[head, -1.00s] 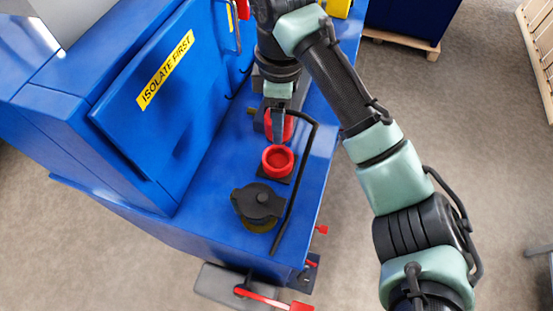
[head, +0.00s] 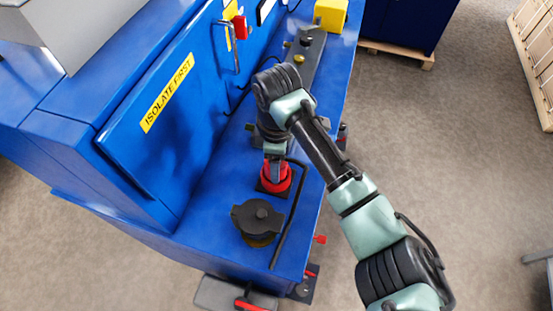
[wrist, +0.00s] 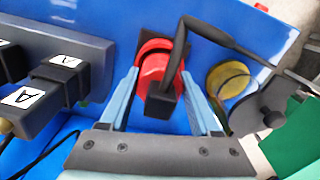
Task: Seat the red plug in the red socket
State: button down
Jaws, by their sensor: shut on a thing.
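The red plug (wrist: 152,72), with a black back end and a black cable, is between the two fingers of my gripper (wrist: 161,108) in the wrist view. The gripper is shut on it. In the head view my gripper (head: 275,158) points down at the red socket (head: 274,186), a red ring on a dark square plate on the blue bench. The plug is lined up over or in the ring. The fingers and wrist hide most of it, so I cannot tell how deep it sits. A red rim (wrist: 157,45) shows beyond the plug in the wrist view.
A black-capped round socket with yellow below (head: 257,222) stands close in front. The black cable (head: 290,215) runs along the bench's right side. A dark rail with blocks marked A (wrist: 55,85) is left in the wrist view. A blue cabinet (head: 150,130) walls the left.

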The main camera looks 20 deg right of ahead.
jog(key=shift+c, duration=0.6)
grip_release()
jog(key=shift+f, duration=0.15)
notch_tip(320, 180, up, 12)
jog(key=shift+r+b, duration=0.2)
jog(key=shift+b, duration=0.45)
